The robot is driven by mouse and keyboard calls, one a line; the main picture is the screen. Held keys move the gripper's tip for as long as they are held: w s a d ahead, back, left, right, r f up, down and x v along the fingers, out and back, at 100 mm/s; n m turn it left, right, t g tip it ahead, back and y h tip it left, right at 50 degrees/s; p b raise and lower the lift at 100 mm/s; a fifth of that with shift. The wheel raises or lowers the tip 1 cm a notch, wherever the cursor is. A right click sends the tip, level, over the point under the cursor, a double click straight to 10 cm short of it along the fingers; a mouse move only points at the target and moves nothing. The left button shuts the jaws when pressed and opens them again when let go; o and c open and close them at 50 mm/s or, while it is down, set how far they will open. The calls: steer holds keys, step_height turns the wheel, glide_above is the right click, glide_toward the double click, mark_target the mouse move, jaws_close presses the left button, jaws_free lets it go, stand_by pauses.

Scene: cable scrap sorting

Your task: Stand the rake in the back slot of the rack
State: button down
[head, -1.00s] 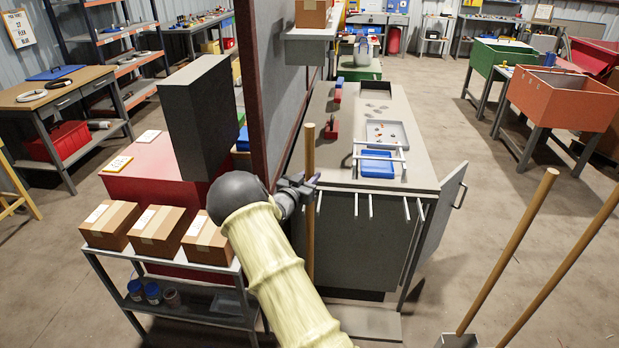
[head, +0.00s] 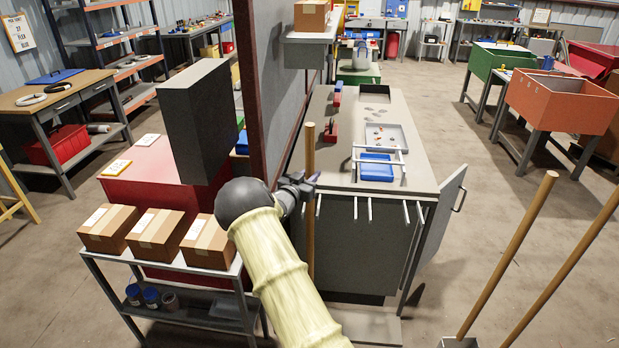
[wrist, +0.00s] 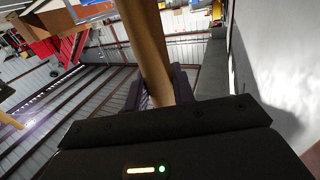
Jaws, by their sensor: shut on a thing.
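My gripper (head: 305,188) is shut on a long wooden handle (head: 310,155), which stands close to upright at the bench's left front corner. I take this to be the rake; its head is not visible. The wrist view also shows the handle (wrist: 148,50) between the dark fingers (wrist: 158,92). Pale pegs (head: 356,208) stick out from the bench's front side, just right of the handle, and look like the rack. Which gap is the back slot is unclear. The handle's lower end is hidden behind my arm.
A tall grey partition (head: 282,80) stands close left of the handle. Cartons (head: 158,234) sit on a shelf at left. The bench (head: 425,165) carries a blue tray (head: 376,167). Two wooden handles (head: 512,250) lean at right.

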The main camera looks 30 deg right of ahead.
steer(key=shift+w+d+r, duration=0.2)
steer(key=shift+w+d, duration=0.35)
steer(key=shift+w, duration=0.2)
stand_by(0.4)
steer(key=shift+f+b, duration=0.35)
steer(key=shift+b, duration=0.1)
stand_by(0.6)
stand_by(0.5)
steer(key=c, duration=1.1)
jaws_free()
steer(key=o, duration=0.4)
steer(key=shift+f, duration=0.2)
steer(key=shift+c, duration=0.2)
steer(key=o, duration=0.3)
steer(key=shift+o, duration=0.2)
steer(key=shift+s+a+r, duration=0.1)
steer(key=shift+a, duration=0.05)
